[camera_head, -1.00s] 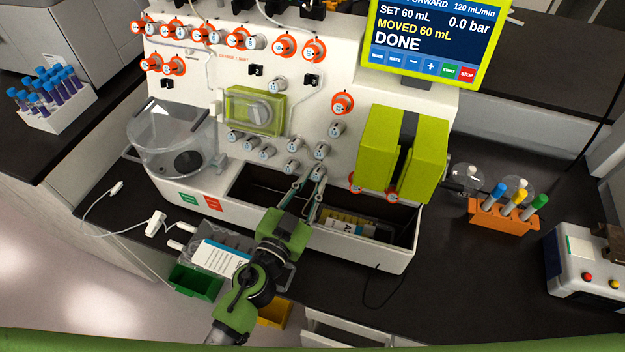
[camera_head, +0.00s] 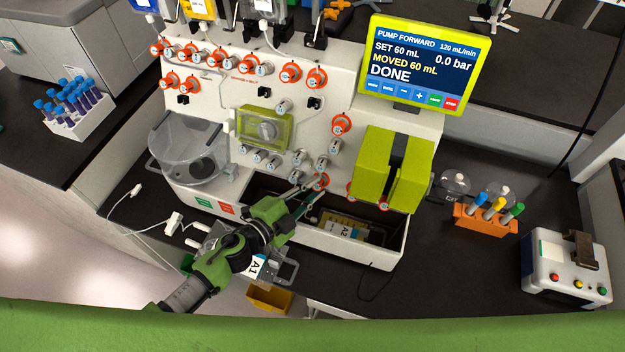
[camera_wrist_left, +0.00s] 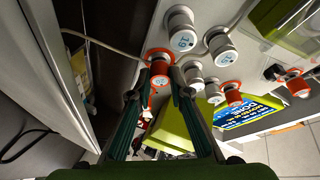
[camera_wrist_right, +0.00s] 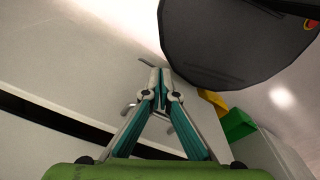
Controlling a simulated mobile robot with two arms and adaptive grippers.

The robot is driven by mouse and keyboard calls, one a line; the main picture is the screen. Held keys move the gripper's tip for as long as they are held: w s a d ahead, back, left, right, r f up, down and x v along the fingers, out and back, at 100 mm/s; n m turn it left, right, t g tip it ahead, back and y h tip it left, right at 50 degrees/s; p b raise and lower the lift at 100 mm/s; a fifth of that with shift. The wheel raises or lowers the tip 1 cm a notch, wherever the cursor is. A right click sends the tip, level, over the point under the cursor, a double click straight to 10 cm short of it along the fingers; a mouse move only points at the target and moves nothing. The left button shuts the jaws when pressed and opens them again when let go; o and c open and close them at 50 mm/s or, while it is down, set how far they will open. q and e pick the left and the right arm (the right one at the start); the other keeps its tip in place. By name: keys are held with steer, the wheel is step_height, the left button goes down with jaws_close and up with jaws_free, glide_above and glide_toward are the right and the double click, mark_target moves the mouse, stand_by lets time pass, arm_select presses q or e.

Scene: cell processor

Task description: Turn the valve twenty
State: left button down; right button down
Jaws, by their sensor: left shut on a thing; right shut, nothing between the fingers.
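The white processor panel carries rows of round valve knobs, some grey and some with orange collars. My left gripper (camera_head: 316,189) is shut on an orange-collared valve knob (camera_head: 322,181) at the lower middle of the panel, above the open bay. In the left wrist view this orange knob (camera_wrist_left: 160,68) sits between the fingertips, with a pale face. My right gripper (camera_wrist_right: 160,88) is shut and empty, shown only in the right wrist view.
The screen (camera_head: 425,62) reads DONE, MOVED 60 mL, 0.0 bar. A lime-green block (camera_head: 383,168) stands right of the gripped knob. The open bay (camera_head: 350,238) lies below, holding a labelled pack. An orange tube rack (camera_head: 487,218) stands at right.

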arm_select(q)
steer(key=shift+w+r+m+g+y+p, duration=0.15)
steer(key=shift+m+g+p, duration=0.3)
steer(key=shift+m, duration=0.6)
steer(key=shift+s+m+g+y+p, duration=0.15)
steer(key=shift+m+g+p, duration=0.3)
steer(key=shift+m, duration=0.55)
steer(key=shift+w+r+m+g+y+p, duration=0.1)
steer(key=shift+w+m+g+y+p, duration=0.3)
steer(key=shift+m, duration=0.65)
steer(key=shift+s+m, duration=0.3)
steer(key=c, duration=1.9)
jaws_free()
steer(key=v, duration=1.2)
steer(key=shift+f, duration=0.15)
